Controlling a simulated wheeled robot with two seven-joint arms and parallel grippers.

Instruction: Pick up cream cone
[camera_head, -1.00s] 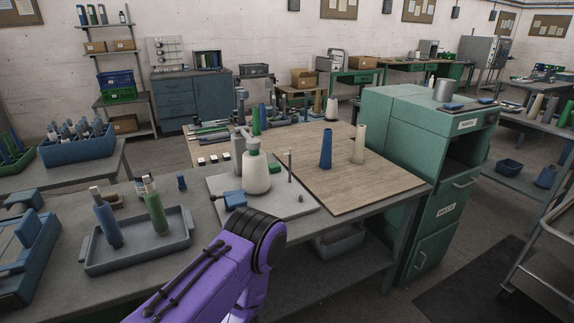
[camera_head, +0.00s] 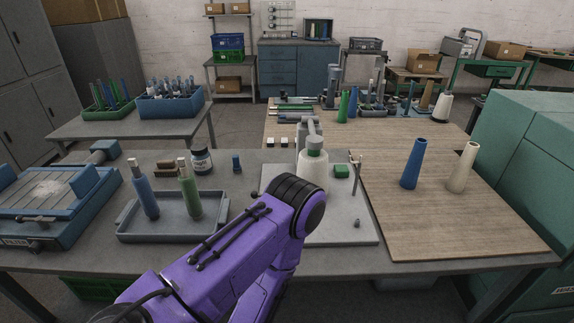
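A cream cone (camera_head: 463,167) stands upright on the wooden board (camera_head: 440,225) at the right of the bench. A blue cone (camera_head: 413,164) stands upright just left of it, apart from it. A wider cream-white wound cone (camera_head: 313,168) sits on the grey winder plate (camera_head: 335,228) in the middle, partly behind my purple arm. That arm reaches in from the bottom, well left of the cream cone. Neither gripper's fingers show in this view.
A grey tray (camera_head: 172,232) holds a blue and a green bobbin at the left. A blue machine (camera_head: 50,205) stands at far left. A green cabinet (camera_head: 535,150) borders the bench at right. A thin upright post (camera_head: 356,178) stands on the winder plate. The board's front is clear.

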